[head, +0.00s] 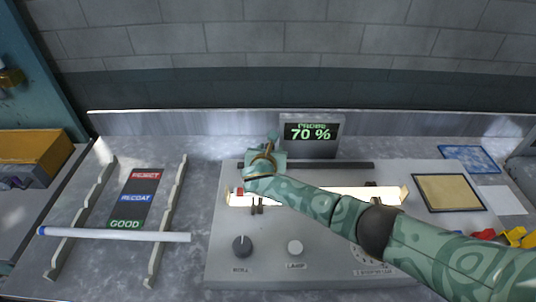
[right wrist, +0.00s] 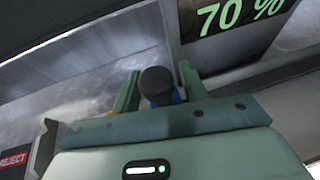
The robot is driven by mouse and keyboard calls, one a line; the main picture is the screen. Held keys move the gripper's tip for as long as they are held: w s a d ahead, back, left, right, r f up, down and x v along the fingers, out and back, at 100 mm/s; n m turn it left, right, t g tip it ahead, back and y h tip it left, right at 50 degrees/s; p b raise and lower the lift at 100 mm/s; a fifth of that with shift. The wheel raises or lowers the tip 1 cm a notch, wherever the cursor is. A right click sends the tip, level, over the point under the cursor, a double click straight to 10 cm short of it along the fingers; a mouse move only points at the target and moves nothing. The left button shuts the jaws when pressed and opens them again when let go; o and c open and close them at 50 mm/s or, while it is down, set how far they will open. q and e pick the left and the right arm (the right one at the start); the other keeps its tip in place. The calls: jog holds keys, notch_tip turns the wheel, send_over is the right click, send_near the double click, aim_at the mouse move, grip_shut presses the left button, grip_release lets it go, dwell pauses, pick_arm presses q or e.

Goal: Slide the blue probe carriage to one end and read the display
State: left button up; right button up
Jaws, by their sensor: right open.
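The display (head: 310,132) behind the console reads "PROBE 70 %" in green; "70 %" also shows in the right wrist view (right wrist: 238,12). A dark rail (head: 340,165) runs across the console in front of the display. My right gripper (right wrist: 158,88) is open, with its fingers on either side of a dark round knob (right wrist: 157,79) on a blue part, which looks like the probe carriage. I cannot tell whether the fingers touch it. In the head view my right gripper (head: 268,148) hides the carriage at the rail's left part. My left gripper is not in view.
A glowing strip (head: 385,193) lies on the console below my right arm. Two knobs, one dark (head: 242,245) and one pale (head: 295,247), stand in front. At left, a white tube (head: 120,234) with a blue end lies across a rack beside REJECT, RECOAT and GOOD labels.

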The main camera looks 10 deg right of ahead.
jog(key=p+v, duration=0.4)
jog(key=v, duration=1)
jog(key=shift+s+a+r, duration=0.1)
jog(key=shift+s+r, duration=0.2)
jog(key=shift+s, duration=0.05)
jog(key=shift+s+a+r, duration=0.15)
jog(key=shift+s+r, duration=0.1)
jog(key=shift+s, duration=0.25)
jog(key=shift+f, duration=0.1)
